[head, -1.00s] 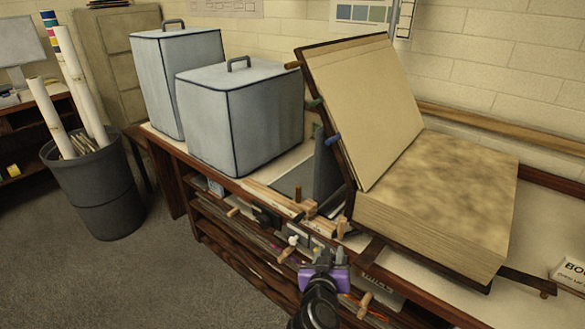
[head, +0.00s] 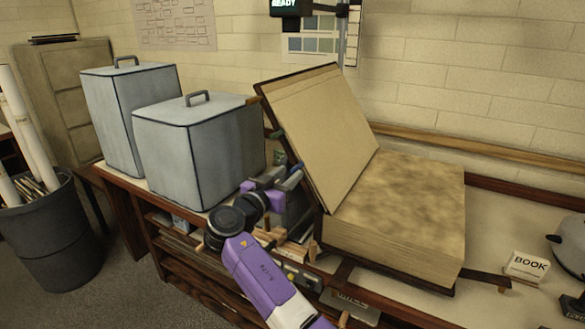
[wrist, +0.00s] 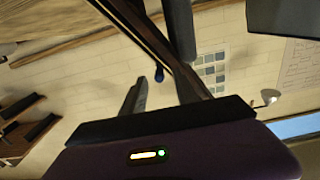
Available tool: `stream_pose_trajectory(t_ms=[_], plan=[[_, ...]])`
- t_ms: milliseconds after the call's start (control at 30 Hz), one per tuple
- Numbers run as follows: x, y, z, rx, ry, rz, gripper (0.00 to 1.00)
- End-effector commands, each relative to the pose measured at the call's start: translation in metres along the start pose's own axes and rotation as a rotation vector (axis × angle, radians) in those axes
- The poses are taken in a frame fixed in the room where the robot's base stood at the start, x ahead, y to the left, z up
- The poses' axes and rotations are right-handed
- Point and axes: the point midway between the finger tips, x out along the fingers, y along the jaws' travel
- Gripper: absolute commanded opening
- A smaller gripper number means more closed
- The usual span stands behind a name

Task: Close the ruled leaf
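The big open book has a thick mottled page block (head: 400,205) lying flat on the bench. Its raised leaf (head: 325,125), pale with a dark frame and a line across its top, leans back to the left, steeply tilted. I take this as the ruled leaf. Small knobs stick out along its left edge, one of them blue (wrist: 159,75) in the wrist view. My gripper (head: 283,177) is just left of the leaf's lower left edge, close to the knobs. Its fingers look apart with nothing held. Whether it touches the leaf cannot be told.
Two grey lidded boxes (head: 198,150) stand left of the leaf, close to my gripper. A BOOK sign (head: 526,267) stands on the bench to the right. A bin with paper rolls (head: 50,235) is at far left. Shelves lie under the bench.

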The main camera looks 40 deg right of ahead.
Motion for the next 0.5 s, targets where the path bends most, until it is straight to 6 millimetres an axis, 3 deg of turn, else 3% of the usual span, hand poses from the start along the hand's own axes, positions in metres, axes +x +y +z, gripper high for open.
stream_pose_trajectory(t_ms=[200, 500], plan=[[0.028, 0.000, -0.001, -0.001, 0.000, 0.001, 0.36], [0.036, 0.000, 0.001, -0.002, -0.001, -0.002, 0.36]])
